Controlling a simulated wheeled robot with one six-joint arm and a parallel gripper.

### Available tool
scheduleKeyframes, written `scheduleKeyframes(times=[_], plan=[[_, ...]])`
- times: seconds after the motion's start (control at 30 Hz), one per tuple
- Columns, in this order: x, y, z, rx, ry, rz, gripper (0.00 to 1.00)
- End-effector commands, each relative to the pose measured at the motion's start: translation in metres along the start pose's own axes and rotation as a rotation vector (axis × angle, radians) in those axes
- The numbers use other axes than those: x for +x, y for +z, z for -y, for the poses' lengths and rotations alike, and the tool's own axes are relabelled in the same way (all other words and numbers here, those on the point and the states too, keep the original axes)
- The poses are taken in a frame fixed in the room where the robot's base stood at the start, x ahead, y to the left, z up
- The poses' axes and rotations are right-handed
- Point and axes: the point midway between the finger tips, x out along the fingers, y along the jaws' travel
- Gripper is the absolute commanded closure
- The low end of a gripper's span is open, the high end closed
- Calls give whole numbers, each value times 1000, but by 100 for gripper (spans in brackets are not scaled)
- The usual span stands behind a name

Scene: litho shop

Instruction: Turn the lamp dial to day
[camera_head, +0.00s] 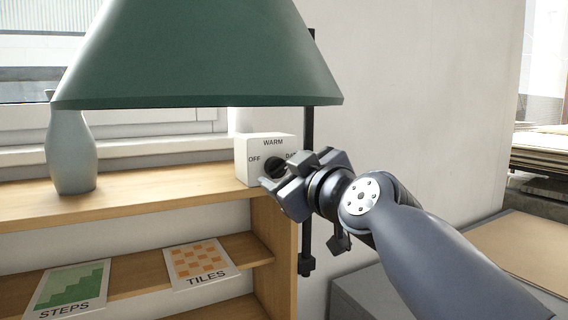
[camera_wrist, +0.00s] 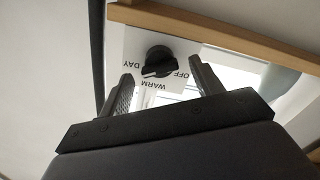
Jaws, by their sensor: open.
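The lamp dial (camera_wrist: 157,57) is a round black knob with a raised grip bar, on the face of a white box (camera_head: 262,146). The box is marked OFF at left, WARM at top and DAY at right in the head view. The wrist view shows these labels turned over, with DAY left and OFF right. I cannot tell for sure which label the dial points to. My gripper (camera_head: 283,171) is open in front of the dial. In the wrist view its two fingers (camera_wrist: 161,70) stand either side of the dial, apart from it. The gripper partly hides DAY in the head view.
The box stands at the right end of a wooden shelf (camera_head: 150,189). A large green lampshade (camera_head: 200,60) hangs above, with a black pole (camera_head: 308,122) behind. A grey vase (camera_head: 72,155) stands at left. STEPS (camera_head: 66,291) and TILES (camera_head: 200,264) cards lie on the lower shelf.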

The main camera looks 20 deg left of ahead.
Motion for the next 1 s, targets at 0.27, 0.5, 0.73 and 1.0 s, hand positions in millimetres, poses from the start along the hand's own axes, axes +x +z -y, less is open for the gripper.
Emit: scheduleKeyframes(times=[0.27,0.5,0.73,1.0], plan=[[15,0,0,0,0,0,38],[15,0,0,0,0,-1,39],[15,0,0,0,0,0,58],[15,0,0,0,0,0,80]])
